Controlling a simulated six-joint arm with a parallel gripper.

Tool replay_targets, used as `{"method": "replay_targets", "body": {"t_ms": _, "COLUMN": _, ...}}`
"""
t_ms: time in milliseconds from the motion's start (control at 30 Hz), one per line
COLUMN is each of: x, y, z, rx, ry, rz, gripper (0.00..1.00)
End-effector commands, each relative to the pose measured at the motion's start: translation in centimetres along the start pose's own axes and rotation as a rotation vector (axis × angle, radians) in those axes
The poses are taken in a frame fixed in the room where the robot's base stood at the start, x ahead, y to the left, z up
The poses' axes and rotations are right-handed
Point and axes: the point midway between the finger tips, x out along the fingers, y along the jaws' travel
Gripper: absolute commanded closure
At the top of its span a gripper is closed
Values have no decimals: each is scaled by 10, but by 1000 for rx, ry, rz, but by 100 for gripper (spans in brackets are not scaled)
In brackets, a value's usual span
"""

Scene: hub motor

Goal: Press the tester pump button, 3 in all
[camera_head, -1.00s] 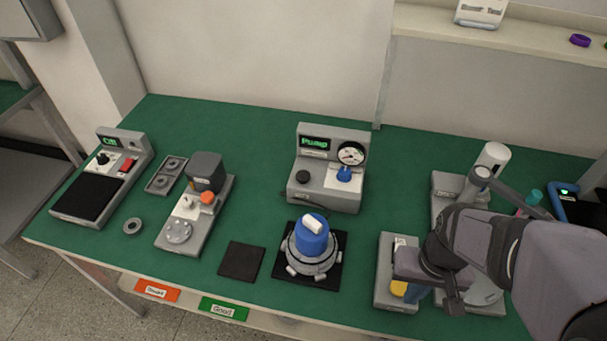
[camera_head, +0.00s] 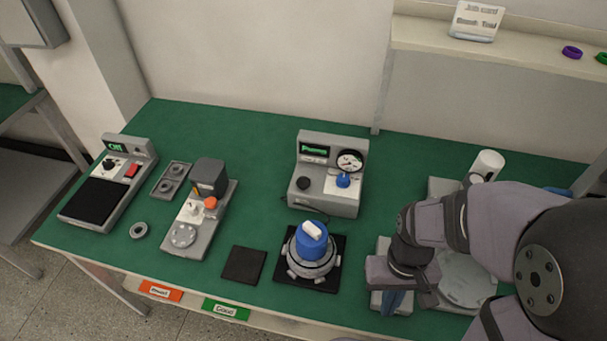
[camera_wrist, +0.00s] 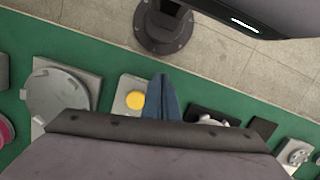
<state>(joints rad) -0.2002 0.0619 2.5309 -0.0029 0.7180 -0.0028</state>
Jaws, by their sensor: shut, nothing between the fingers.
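The tester (camera_head: 328,200) is a grey box at the back middle of the green table, with a lit green display that appears to read "Pump". It has a round dial gauge (camera_head: 349,162), a black round knob or button (camera_head: 303,184) and a blue knob (camera_head: 343,180). I cannot tell which of these is the pump button. My gripper (camera_head: 393,303) is shut and empty, pointing down at the front right, apart from the tester. In the wrist view its blue fingers (camera_wrist: 165,97) are together beside a yellow button (camera_wrist: 136,100) on a grey box.
A blue-topped hub part (camera_head: 312,245) sits on a black mat in front of the tester. A dark pad (camera_head: 244,265) lies to its left. Other grey devices stand at left and right. The table between the left devices and the tester is clear.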

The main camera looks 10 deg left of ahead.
Motion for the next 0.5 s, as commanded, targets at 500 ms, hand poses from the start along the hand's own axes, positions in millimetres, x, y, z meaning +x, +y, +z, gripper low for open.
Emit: {"method": "replay_targets", "body": {"t_ms": 500, "x": -33, "y": -23, "z": -178, "rx": -655, "ry": 258, "rz": 314, "gripper": 100}}
